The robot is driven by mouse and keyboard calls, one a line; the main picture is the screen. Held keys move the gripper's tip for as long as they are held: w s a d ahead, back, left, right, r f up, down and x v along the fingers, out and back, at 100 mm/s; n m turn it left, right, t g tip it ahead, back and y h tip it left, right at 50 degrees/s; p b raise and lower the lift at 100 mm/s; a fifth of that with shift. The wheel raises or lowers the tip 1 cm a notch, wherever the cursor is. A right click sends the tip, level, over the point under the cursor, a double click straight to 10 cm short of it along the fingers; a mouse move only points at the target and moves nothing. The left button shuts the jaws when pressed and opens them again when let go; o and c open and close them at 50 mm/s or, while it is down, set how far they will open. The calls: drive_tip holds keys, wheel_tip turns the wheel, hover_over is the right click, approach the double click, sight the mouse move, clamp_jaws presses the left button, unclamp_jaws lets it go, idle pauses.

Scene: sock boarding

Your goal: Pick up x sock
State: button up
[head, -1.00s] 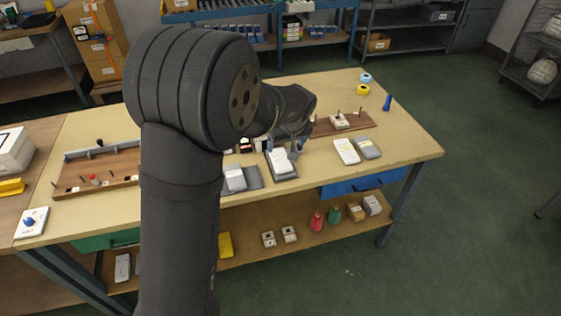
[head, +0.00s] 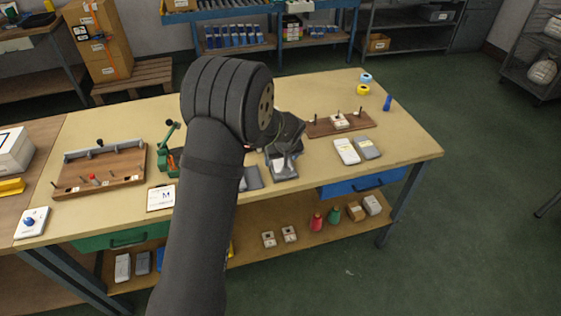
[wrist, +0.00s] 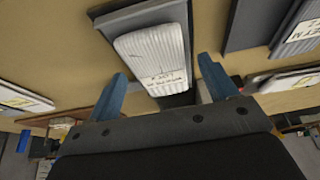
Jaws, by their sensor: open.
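A white ribbed folded sock (wrist: 155,55) with a small printed label lies on a dark grey board (wrist: 110,14) in the wrist view. I cannot read the label clearly. My gripper (wrist: 163,68) is open, with one blue finger on each side of the sock's near end. I cannot tell whether the fingers touch it. In the head view my gripper (head: 284,150) is low over the table, partly hiding the white sock (head: 278,166) and its board (head: 286,174).
Another grey board (head: 252,178) lies just left, partly hidden by my arm. A white and a grey packet (head: 367,148) lie to the right. A wooden peg rack (head: 325,129) stands behind.

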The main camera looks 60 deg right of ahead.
drive_tip(key=c, duration=1.1)
drive_tip(key=shift+o, duration=0.2)
drive_tip(key=shift+r, duration=0.1)
